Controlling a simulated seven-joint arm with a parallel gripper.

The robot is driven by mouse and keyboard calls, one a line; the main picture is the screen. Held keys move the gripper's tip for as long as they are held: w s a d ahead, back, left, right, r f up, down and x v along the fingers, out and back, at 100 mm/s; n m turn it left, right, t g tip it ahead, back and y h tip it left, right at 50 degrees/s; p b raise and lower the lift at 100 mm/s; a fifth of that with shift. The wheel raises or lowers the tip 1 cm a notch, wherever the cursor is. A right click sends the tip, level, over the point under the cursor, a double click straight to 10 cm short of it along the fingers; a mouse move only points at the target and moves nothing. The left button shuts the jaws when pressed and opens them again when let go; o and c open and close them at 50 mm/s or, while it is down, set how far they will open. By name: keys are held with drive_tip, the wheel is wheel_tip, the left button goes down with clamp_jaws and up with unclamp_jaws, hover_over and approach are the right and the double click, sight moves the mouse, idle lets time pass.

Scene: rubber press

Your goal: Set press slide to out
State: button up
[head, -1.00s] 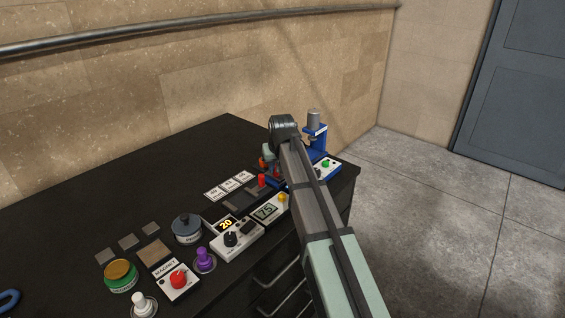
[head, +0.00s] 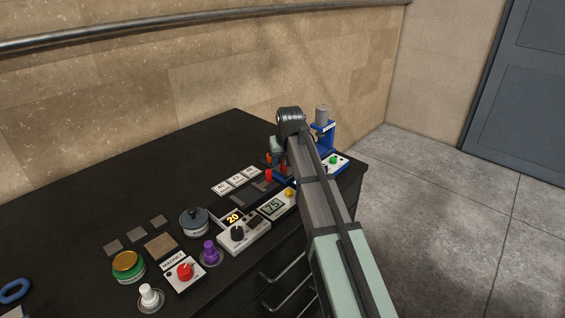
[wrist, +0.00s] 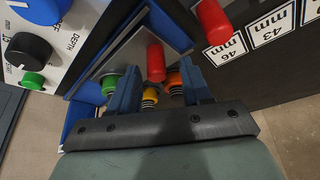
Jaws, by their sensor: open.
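The blue press (head: 323,135) stands at the right end of the black bench, partly behind my arm in the head view. My gripper (wrist: 160,88) is open in the wrist view, its two blue fingers pointing at the press base. A red knob (wrist: 155,60) shows between and just beyond the fingers. Green and orange spring-mounted parts (wrist: 174,82) lie beside and between the fingers. I cannot tell whether the fingers touch anything. A second red handle (wrist: 213,22) is to the upper right. Which part is the slide, and its position, is unclear.
A white panel with a black depth knob (wrist: 28,50) and green button (wrist: 33,80) is left of the fingers. Labelled mm cards (wrist: 272,28) lie to the right. Dials, a magnet box (head: 184,272) and jars crowd the bench front; its back left is clear.

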drive_tip(key=v, duration=1.2)
drive_tip(key=shift+r, duration=0.2)
